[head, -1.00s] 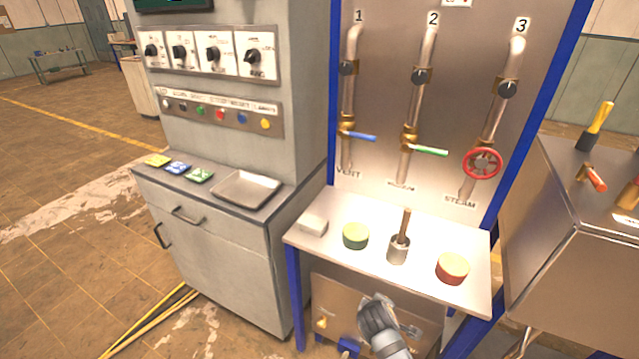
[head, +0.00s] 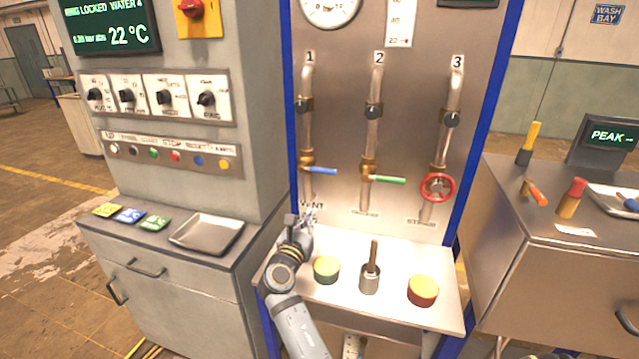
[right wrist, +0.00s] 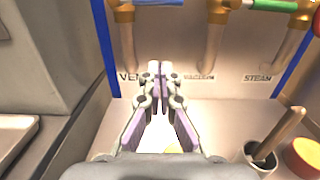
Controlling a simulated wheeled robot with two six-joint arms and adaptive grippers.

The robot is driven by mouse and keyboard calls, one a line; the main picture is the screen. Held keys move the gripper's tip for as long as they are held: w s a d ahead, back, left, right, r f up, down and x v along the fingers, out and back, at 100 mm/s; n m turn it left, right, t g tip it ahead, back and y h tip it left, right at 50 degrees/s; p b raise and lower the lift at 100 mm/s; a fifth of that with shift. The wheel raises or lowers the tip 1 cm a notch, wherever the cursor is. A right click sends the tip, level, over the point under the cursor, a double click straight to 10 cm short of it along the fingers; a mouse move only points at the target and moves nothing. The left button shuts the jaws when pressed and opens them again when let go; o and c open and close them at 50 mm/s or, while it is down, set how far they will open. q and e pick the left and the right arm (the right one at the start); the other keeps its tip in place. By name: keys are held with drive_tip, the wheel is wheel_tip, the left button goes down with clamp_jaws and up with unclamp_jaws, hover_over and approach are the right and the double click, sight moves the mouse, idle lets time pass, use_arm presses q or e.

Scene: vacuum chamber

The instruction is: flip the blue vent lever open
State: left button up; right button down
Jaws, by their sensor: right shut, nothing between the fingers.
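The blue vent lever (head: 320,171) sticks out to the right, about level, from the brass valve on pipe 1, above the VENT label. In the right wrist view the blue lever (right wrist: 160,2) shows at the top edge. My right gripper (head: 308,214) is below the lever, close to the panel near the VENT label, and does not touch the lever. In the right wrist view its fingertips (right wrist: 154,68) are together with nothing between them. My left gripper is not in view.
A green lever (head: 388,180) is on pipe 2 and a red handwheel (head: 437,187) on pipe 3. A metal tray (head: 207,233) lies left.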

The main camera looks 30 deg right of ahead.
sight(323, 171)
drive_tip(key=shift+r, duration=0.1)
drive_tip(key=w+d+r+b, duration=0.2)
drive_tip(key=w+d+r, duration=0.2)
drive_tip(key=w+d, duration=0.3)
drive_tip(key=shift+d+r, duration=0.15)
drive_tip(key=shift+d, duration=0.5)
drive_tip(key=shift+r, duration=0.1)
